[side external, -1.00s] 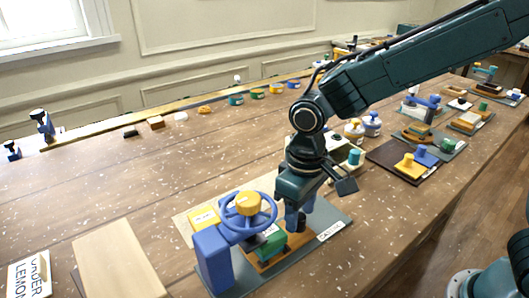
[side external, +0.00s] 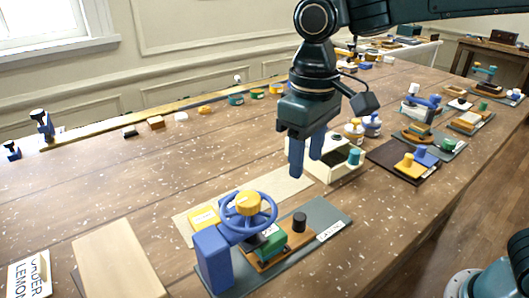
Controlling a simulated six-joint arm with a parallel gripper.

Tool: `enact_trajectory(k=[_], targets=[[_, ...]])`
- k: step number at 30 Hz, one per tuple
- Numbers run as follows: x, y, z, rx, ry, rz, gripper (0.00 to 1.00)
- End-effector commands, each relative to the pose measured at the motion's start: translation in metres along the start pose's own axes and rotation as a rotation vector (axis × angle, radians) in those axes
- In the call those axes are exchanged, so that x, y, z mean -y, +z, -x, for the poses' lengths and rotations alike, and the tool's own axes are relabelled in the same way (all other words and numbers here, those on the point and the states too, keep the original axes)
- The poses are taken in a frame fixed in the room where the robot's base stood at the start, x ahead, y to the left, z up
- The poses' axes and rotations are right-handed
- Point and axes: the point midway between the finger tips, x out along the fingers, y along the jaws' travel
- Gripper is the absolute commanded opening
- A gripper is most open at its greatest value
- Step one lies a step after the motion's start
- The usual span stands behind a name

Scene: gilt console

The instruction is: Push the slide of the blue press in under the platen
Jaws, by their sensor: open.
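The blue press (side external: 213,258) stands at the front centre on a grey base plate, with a blue handwheel (side external: 268,222) and yellow hub on top. Its slide (side external: 298,241) is a brown board with an upright black knob (side external: 299,222) at its right end. A green block (side external: 271,244) lies on the slide, close to the wheel's right side. The platen is mostly hidden by the wheel and frame; I cannot tell how far the slide reaches under it. My gripper (side external: 306,164) is open and empty, fingers pointing down, above and behind the knob, apart from it.
A cream box (side external: 340,166) with a teal knob stands just behind my gripper. A yellow block (side external: 204,219) sits behind the press. A pale board (side external: 118,262) lies to the left. A dark mat (side external: 386,160) with yellow and blue pieces is at the right.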

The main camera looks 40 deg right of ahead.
Motion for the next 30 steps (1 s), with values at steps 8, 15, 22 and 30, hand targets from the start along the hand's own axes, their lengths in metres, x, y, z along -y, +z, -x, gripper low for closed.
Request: enact_trajectory(k=[8, 15, 22, 30], targets=[[0.0000, 0.0001, 0.0028, 0.000, 0.000, 0.000, 0.45], [0.0000, 0.0000, 0.0026, 0.000, 0.000, 0.018, 0.45], [0.0002, 0.0000, 0.0027, 0.000, 0.000, 0.163, 0.45], [0.0004, -0.0001, 0.0032, 0.001, 0.000, 0.517, 0.45]])
